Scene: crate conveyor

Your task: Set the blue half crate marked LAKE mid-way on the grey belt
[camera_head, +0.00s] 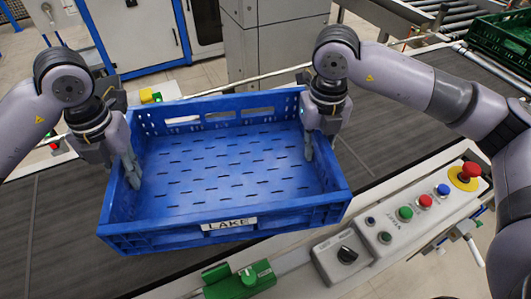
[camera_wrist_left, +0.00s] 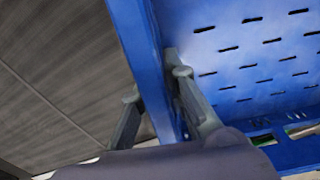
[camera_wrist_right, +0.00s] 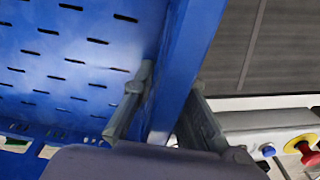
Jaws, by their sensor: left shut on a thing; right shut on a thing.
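The blue half crate (camera_head: 222,225) has a white LAKE label on its near wall and looks empty, with a slotted floor. It is over the grey belt (camera_head: 390,130), slightly tilted in the picture; I cannot tell whether it touches the belt. My left gripper (camera_head: 130,170) is shut on the crate's left wall, one finger on each side, as the left wrist view shows (camera_wrist_left: 160,110). My right gripper (camera_head: 308,140) is shut on the right wall, which also sits between its fingers in the right wrist view (camera_wrist_right: 170,115).
A control panel (camera_head: 405,225) with coloured buttons and a red emergency stop (camera_head: 468,171) lies along the near belt edge at the right. A green device (camera_head: 240,281) sits on the near rail. A green crate (camera_head: 503,38) stands at the far right. The belt is bare right of the blue crate.

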